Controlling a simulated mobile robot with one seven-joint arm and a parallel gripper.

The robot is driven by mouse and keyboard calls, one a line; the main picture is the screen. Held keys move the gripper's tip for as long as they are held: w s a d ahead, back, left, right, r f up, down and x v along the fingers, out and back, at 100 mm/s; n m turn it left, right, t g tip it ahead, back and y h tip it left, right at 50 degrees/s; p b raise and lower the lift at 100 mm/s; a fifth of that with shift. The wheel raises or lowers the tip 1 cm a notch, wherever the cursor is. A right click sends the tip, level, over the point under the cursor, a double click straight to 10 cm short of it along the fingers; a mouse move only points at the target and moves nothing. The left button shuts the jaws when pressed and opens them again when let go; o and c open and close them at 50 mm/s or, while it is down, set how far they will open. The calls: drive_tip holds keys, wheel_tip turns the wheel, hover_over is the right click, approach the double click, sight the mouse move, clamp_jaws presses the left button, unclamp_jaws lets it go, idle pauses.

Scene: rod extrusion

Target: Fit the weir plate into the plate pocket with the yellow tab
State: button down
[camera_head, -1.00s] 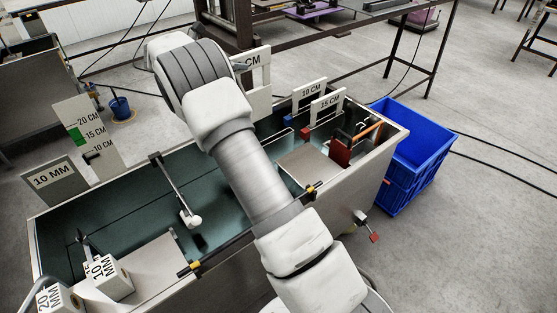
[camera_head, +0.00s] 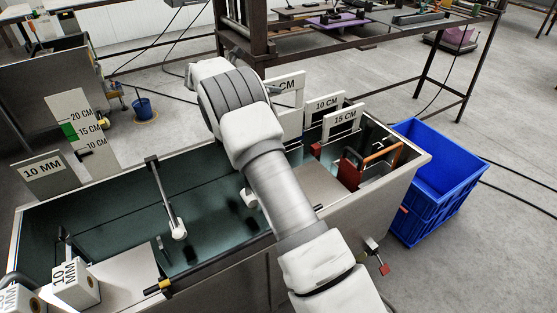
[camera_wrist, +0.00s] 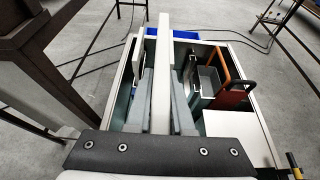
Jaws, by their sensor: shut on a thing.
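My gripper (camera_wrist: 160,112) is shut on a white weir plate (camera_wrist: 160,70), seen nearly edge-on in the wrist view, above the tank's far end. In the head view a white plate ending in "CM" (camera_head: 287,92) shows behind my arm; its number is hidden, and it appears to be the held plate. My gripper is hidden there. Plates marked 10 CM (camera_head: 327,103) and 15 CM (camera_head: 344,118) stand upright at the tank's back right. A yellow piece (camera_wrist: 291,160) shows at the wrist view's lower right; I cannot tell whether it is the pocket's tab.
The long tank (camera_head: 110,205) has a raised rim and a rod with a white ball inside (camera_head: 178,230). A dark-framed table (camera_head: 300,50) stands behind.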

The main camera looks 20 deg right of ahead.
wheel_tip(320, 180, down, 16)
drive_tip(key=b, duration=0.3)
drive_tip(key=shift+f+b, duration=0.25)
drive_tip(key=shift+b, duration=0.1)
drive_tip(key=shift+f, duration=0.1)
drive_tip(key=shift+f, duration=0.15)
drive_tip(key=c, duration=0.8)
unclamp_jaws()
